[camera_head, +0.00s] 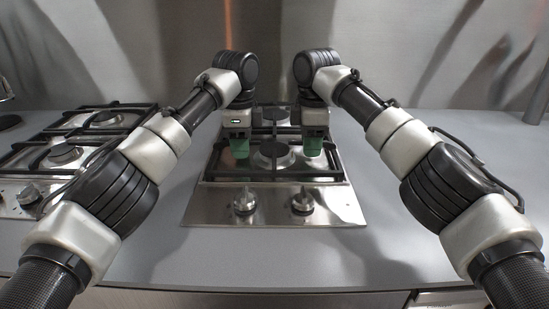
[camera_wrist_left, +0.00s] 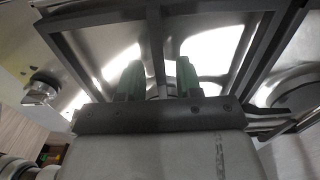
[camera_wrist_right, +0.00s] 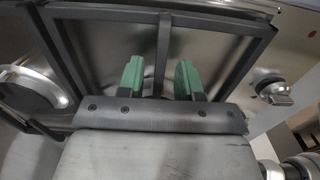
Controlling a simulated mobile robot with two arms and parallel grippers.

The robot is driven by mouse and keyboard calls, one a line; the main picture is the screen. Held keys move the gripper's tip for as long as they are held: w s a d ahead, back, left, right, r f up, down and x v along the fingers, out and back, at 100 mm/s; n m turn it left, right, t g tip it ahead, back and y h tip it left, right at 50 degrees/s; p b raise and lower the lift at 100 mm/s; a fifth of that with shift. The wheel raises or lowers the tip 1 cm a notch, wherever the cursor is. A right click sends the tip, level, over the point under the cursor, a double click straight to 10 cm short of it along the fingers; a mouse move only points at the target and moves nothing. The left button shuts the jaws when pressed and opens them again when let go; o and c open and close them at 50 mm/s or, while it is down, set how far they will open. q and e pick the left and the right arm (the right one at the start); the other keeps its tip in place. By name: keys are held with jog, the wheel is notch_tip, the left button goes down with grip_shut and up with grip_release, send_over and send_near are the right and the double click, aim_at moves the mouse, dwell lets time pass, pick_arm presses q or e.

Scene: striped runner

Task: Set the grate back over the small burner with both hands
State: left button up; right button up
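The black grate (camera_head: 262,178) lies across the small steel cooktop in the middle of the head view, its bars around the small burner (camera_head: 274,153). Whether it sits flush is hard to tell. My left gripper (camera_head: 239,152) points down at the grate's left side. In the left wrist view, its green fingers (camera_wrist_left: 158,78) stand apart with a bar between them. My right gripper (camera_head: 313,150) points down at the right side. In the right wrist view, its fingers (camera_wrist_right: 159,78) stand apart on both sides of a bar, with gaps visible.
Two control knobs (camera_head: 244,201) stand at the cooktop's front edge. A second cooktop with black grates (camera_head: 60,155) is at the left. A steel wall (camera_head: 400,50) rises behind. The grey counter (camera_head: 390,230) is clear at the right.

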pick_arm(q)
notch_tip(320, 180, up, 7)
jog(key=shift+r, duration=0.2)
pick_arm(e)
jog(key=shift+r, duration=0.15)
notch_tip(320, 180, up, 6)
jog(key=shift+r, duration=0.6)
